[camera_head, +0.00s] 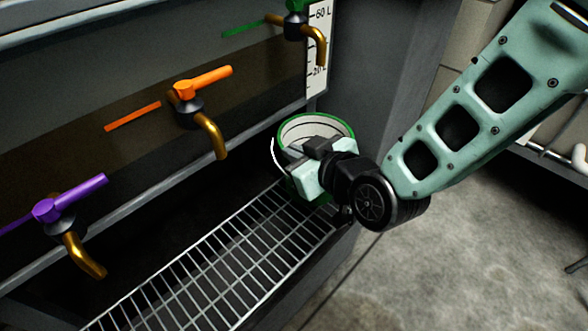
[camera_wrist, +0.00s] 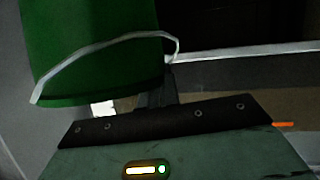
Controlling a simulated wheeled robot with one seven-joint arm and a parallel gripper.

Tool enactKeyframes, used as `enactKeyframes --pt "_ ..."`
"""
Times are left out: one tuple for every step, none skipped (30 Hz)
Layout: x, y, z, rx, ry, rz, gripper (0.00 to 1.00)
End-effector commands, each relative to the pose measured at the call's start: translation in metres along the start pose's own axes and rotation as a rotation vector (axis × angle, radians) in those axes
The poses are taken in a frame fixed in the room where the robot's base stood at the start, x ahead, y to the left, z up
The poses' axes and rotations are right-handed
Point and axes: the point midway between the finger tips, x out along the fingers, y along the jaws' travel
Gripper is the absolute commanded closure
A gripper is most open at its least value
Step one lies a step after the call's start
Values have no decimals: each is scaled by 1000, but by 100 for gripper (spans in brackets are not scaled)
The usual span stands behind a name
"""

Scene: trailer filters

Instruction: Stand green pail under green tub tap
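The green pail (camera_head: 282,131) has a green rim, a pale inside and a thin white handle. It stands upright at the right end of the grate, roughly below the green tap (camera_head: 297,24) with its brass spout. Whether its base touches the grate is hidden. My gripper (camera_head: 318,150) is at the pail's near side, overlapping its rim. In the wrist view the pail's green wall (camera_wrist: 90,40) and handle fill the upper left. A dark finger of my gripper (camera_wrist: 155,88) shows against the pail's edge. The fingertips are hidden, so I cannot see whether they grip.
An orange tap (camera_head: 190,90) and a purple tap (camera_head: 68,208) are on the tub front to the left. The wire grate (camera_head: 210,270) below them is bare. A white level scale (camera_head: 318,75) is beside the green tap. Grey floor lies open at right.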

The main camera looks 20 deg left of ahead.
Motion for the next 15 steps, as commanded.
enactKeyframes --pt "4 -1 10 0 -2 -1 100" --pt "6 -2 14 1 -3 -1 100" --pt "8 -2 20 1 -3 -1 100" --pt "10 -2 24 0 -2 -1 100" --pt "11 -3 26 0 -1 -1 100" --pt "12 -3 28 0 -1 -1 100" --pt "12 -3 29 -1 -1 -1 100" --pt "12 -3 28 -1 0 -1 100" --pt "11 -3 27 -1 0 0 100" --pt "11 -3 27 -1 0 0 100" --pt "11 -3 27 -1 0 0 100" --pt "11 -3 27 -1 0 0 100" --pt "11 -3 27 -1 0 0 100" --pt "11 -3 28 -1 0 0 100" --pt "12 -3 29 -1 0 0 100"
